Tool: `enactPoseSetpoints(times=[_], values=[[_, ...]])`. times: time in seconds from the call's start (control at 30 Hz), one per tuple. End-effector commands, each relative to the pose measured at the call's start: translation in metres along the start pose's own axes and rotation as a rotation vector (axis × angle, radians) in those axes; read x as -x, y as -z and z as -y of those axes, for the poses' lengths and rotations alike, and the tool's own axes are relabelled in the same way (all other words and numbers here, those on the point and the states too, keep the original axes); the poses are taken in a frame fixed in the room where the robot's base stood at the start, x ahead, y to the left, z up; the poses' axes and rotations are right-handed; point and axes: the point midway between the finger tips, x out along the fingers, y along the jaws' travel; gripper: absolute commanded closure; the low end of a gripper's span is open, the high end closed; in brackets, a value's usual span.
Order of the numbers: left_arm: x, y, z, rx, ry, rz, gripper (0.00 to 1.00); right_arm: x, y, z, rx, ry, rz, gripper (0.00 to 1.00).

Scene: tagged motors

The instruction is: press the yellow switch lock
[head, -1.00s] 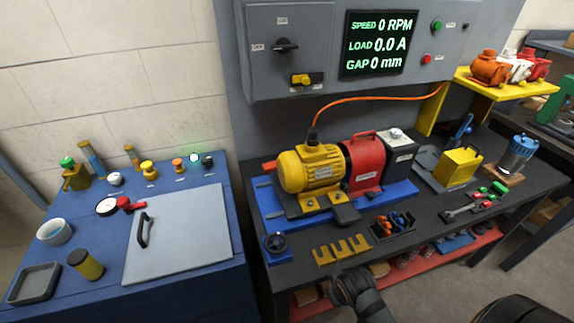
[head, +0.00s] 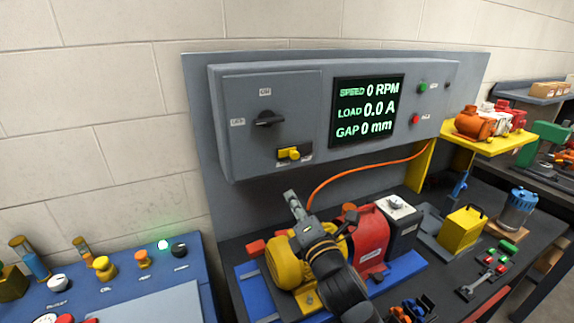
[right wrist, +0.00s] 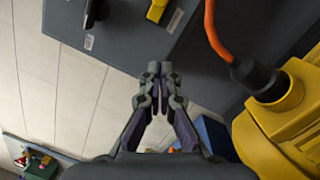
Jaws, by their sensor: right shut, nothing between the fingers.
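The yellow switch lock (head: 289,154) sits low on the front of the grey control box (head: 228,120), below a black rotary handle (head: 269,119). It also shows at the top edge of the right wrist view (right wrist: 157,9), partly cut off. My right gripper (head: 292,199) is shut and empty, in front of the yellow motor (head: 284,268) and below the lock, apart from it. In the right wrist view its fingertips (right wrist: 160,68) meet, with the box beyond them. My left gripper is not in view.
An orange cable (head: 345,169) runs from the motor up to the right, close to my right gripper. A red housing (head: 371,235) stands beside the motor. The display (head: 366,110) reads 0 RPM. The wall face around the lock is clear.

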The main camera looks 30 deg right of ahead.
Motion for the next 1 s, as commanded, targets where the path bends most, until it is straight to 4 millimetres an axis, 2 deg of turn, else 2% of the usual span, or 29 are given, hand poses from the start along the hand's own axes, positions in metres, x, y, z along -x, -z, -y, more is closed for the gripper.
enactPoseSetpoints(times=[0.13, 0.37, 0.47, 0.6, 0.87, 1.0], values=[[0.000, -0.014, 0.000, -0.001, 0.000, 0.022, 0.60, 0.000, 0.000, 0.000, 0.002, 0.000, 0.000, 1.00], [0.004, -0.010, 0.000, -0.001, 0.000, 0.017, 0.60, -0.006, -0.001, -0.001, -0.001, 0.002, 0.000, 1.00], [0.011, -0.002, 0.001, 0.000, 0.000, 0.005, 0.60, -0.019, -0.002, -0.003, -0.002, 0.002, 0.002, 1.00], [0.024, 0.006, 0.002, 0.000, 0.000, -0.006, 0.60, -0.049, -0.002, -0.004, -0.004, 0.003, 0.001, 1.00], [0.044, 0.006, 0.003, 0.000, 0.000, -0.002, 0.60, -0.105, -0.002, -0.003, -0.003, 0.003, 0.000, 1.00], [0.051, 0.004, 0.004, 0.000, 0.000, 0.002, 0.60, -0.106, -0.023, -0.001, 0.008, 0.003, -0.001, 1.00]])
